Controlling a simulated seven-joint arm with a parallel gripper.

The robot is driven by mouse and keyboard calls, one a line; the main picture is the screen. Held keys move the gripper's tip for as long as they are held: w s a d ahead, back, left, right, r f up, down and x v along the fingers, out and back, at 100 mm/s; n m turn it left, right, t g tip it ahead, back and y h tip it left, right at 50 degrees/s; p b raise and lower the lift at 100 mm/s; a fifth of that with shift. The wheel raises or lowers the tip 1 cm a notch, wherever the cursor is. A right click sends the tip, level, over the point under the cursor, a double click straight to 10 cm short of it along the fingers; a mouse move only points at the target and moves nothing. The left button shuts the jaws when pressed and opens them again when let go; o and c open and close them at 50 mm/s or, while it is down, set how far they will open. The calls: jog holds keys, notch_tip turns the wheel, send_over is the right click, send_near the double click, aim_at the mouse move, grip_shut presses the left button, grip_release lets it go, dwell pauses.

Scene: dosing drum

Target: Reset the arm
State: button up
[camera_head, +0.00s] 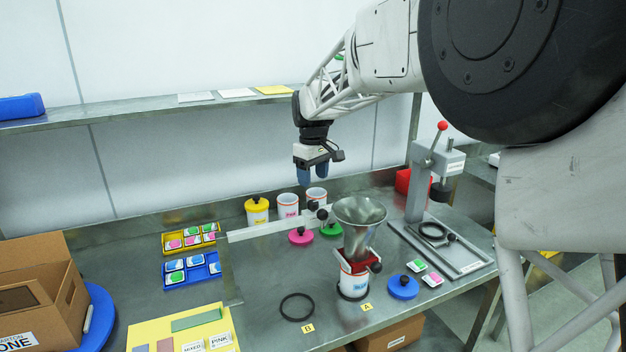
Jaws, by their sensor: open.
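My gripper (313,176) hangs fingers-down at the end of my arm, above the back of the steel bench. Its blue fingertips are open, and I see nothing between them. It is in the air above and behind the white jars, apart from them.
A lever press (436,165) stands at the right. Pink (301,236), green (331,230) and blue (403,286) lids lie on the bench. A black ring (297,307) lies near marker B (308,328). Yellow (168,250) and blue (192,284) trays and a cardboard box (62,262) are left.

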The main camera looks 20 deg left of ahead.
jog(key=shift+d, duration=0.1)
dwell(0.3)
jog(key=s+d+r+m, duration=0.2)
jog(key=s+d, duration=0.3)
jog(key=d, duration=0.6)
jog(key=s+d+r+m+t, duration=0.1)
jog(key=s+d+r+m, duration=0.3)
jog(key=d, duration=0.6)
jog(key=s+d+f+m, duration=0.1)
jog(key=s+d, duration=0.5)
jog(key=d, duration=0.5)
jog(key=s+d+f+m, duration=0.3)
jog(key=s+d, duration=0.5)
jog(key=s, duration=0.5)
jog(key=s+d+f+m+t, duration=0.1)
jog(key=s+d+f+m, duration=0.2)
jog(key=s+d, duration=0.6)
jog(key=s+f, duration=0.2)
jog(key=s, duration=0.1)
jog(key=shift+s+f+m+t, duration=0.2)
jog(key=shift+s+m+t, duration=0.1)
jog(key=shift+s+m, duration=0.1)
